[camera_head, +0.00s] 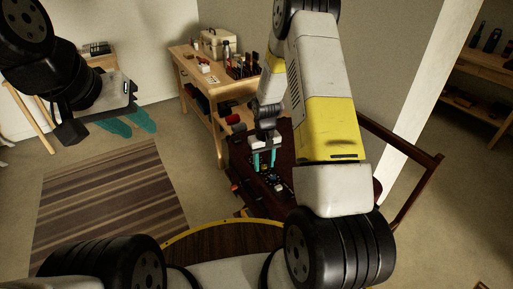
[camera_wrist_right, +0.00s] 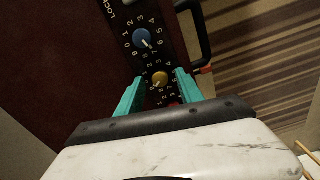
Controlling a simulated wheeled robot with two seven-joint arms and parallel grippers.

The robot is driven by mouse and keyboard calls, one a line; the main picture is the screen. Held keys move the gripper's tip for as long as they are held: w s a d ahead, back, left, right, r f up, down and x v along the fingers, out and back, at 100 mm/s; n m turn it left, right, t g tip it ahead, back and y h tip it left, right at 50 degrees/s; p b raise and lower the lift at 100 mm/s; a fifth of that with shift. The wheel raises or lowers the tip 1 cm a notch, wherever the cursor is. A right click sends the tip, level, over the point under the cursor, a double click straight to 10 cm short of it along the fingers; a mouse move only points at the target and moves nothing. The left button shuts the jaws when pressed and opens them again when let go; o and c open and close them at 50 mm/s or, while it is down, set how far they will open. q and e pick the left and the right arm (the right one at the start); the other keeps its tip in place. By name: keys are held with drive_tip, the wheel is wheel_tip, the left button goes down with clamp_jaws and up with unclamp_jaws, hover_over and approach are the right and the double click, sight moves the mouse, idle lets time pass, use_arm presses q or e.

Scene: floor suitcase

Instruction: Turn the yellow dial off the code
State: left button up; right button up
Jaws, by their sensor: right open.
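The dark red suitcase (camera_wrist_right: 60,60) has a black lock plate with numbered dials and the word LOCK. The yellow dial (camera_wrist_right: 160,79) is in the middle of the right wrist view, below the blue dial (camera_wrist_right: 143,38). A reddish dial (camera_wrist_right: 174,104) is partly hidden near the gripper's edge. My right gripper (camera_wrist_right: 158,88) is open, its teal fingers on either side of the yellow dial; I cannot tell whether they touch it. In the head view my right gripper (camera_head: 262,160) points down over the suitcase (camera_head: 245,158). My left gripper (camera_head: 136,123) is raised at the left, its teal fingers apart and empty.
The suitcase's black handle (camera_wrist_right: 199,40) is right of the dials. A wooden workbench (camera_head: 205,75) with tools and a box stands behind. A striped rug (camera_head: 110,195) lies on open floor at the left. Wooden shelves (camera_head: 485,70) are at the far right.

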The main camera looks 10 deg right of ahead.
wheel_tip(320, 180, up, 8)
drive_tip(key=shift+f, duration=0.1)
idle(0.4)
wheel_tip(320, 180, up, 20)
drive_tip(key=m+t+y, duration=0.1)
drive_tip(key=t, duration=0.2)
hover_over(264, 166)
drive_tip(key=s, duration=0.8)
drive_tip(key=s+a+r+t, duration=0.1)
drive_tip(key=s+r, duration=0.4)
drive_tip(key=s, duration=0.3)
drive_tip(key=s+a+r+t+y, duration=0.1)
drive_tip(key=s+r, duration=0.3)
drive_tip(key=s, duration=0.4)
drive_tip(key=shift+s+r+m+t, duration=0.2)
drive_tip(key=shift+r+m+t, duration=0.15)
drive_tip(key=shift+t, duration=0.25)
